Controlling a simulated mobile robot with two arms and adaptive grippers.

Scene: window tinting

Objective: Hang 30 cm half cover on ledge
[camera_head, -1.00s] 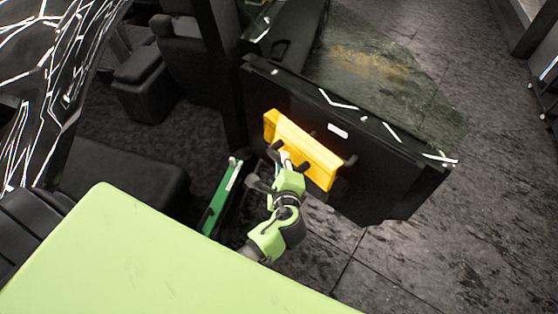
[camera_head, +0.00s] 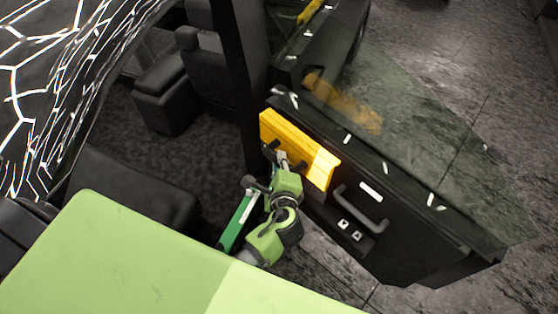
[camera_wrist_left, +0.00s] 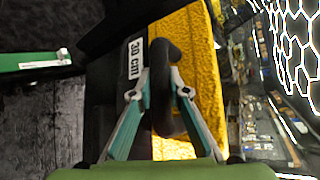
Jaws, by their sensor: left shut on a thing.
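The half cover is a yellow slab (camera_head: 300,145) with dark handles on its near side. My left gripper (camera_head: 283,163) is shut on one dark handle and holds the cover at the left end of the black door, close to its top ledge (camera_head: 400,178). I cannot tell whether cover and ledge touch. In the left wrist view, the gripper fingers (camera_wrist_left: 158,78) close around the dark handle, with the yellow cover (camera_wrist_left: 197,75) behind it. A "30 cm" label (camera_wrist_left: 134,60) shows beside the handle. My right gripper is not in view.
The door has a pull handle (camera_head: 360,207) and window buttons (camera_head: 350,230); tinted glass (camera_head: 440,140) rises behind its ledge. A green bar (camera_head: 240,220) stands left of my arm. A light green surface (camera_head: 120,260) fills the near left. Car seats (camera_head: 205,60) are behind.

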